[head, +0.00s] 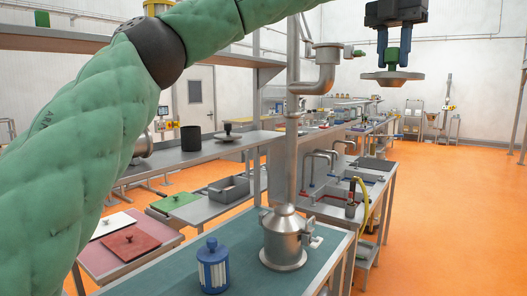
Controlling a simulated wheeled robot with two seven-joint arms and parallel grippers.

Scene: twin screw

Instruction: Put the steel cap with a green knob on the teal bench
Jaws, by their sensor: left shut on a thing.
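My left gripper (393,56) is in the upper right of the head view, fingers pointing down. It is shut on the green knob of the steel cap (391,78). The cap is a wide, shallow disc, held roughly level in the air, with nothing touching it from below. The teal bench (176,270) is at the lower middle, nearer and to the left of the cap in the picture. My right gripper is not in view.
On the teal bench stand a steel vessel (284,247) with a side fitting and a blue and white canister (213,270). A tall steel pipe (292,120) rises behind the vessel. A sink counter (345,205) lies beyond. Orange floor (455,210) is open at right.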

